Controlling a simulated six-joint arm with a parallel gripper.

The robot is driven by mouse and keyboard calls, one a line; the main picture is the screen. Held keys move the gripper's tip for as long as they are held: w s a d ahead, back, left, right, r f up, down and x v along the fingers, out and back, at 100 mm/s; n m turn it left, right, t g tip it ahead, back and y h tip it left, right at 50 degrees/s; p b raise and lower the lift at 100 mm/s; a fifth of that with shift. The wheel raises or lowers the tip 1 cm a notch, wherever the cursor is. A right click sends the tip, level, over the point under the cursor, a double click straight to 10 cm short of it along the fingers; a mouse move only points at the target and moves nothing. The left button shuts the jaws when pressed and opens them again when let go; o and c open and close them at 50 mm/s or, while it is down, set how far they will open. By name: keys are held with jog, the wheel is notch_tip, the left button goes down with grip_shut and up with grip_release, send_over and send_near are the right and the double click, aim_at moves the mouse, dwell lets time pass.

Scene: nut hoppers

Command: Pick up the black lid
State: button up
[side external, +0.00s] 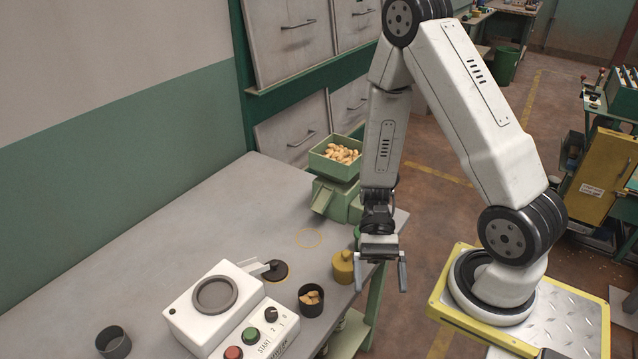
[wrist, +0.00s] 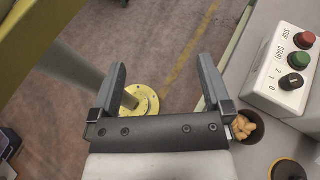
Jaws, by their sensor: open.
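The black lid (side external: 275,271) is a flat dark disc lying on the grey table, beside the white machine. A thin orange ring shows around its edge. A dark knob-like part (side external: 273,265) shows at its top; I cannot tell whether it belongs to the lid or the machine. In the wrist view the lid (wrist: 288,171) is at the bottom right corner, partly cut off. My gripper (side external: 381,287) is open and empty, pointing down, to the right of the lid and near the table's right edge. In the wrist view its fingers (wrist: 162,64) stand apart over floor.
A dark cup of nuts (side external: 311,301) and a yellow canister (side external: 343,268) stand between lid and gripper. The white machine (side external: 215,312) with buttons and an empty dark cup (side external: 113,344) are left. A green hopper (side external: 335,160) with nuts stands behind. The table's middle is clear.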

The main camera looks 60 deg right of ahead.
dwell(0.4)
jog(key=m+t+h, duration=0.8)
jog(key=m+t, duration=0.2)
jog(key=m, duration=0.4)
send_near(277, 268)
jog(key=shift+x, duration=1.55)
jog(key=shift+w+d+f+y, duration=0.1)
jog(key=shift+w+f+y, duration=0.05)
jog(key=shift+y, duration=0.15)
jog(key=shift+x, duration=2.45)
jog(key=shift+d, duration=0.1)
jog(key=c, duration=0.9)
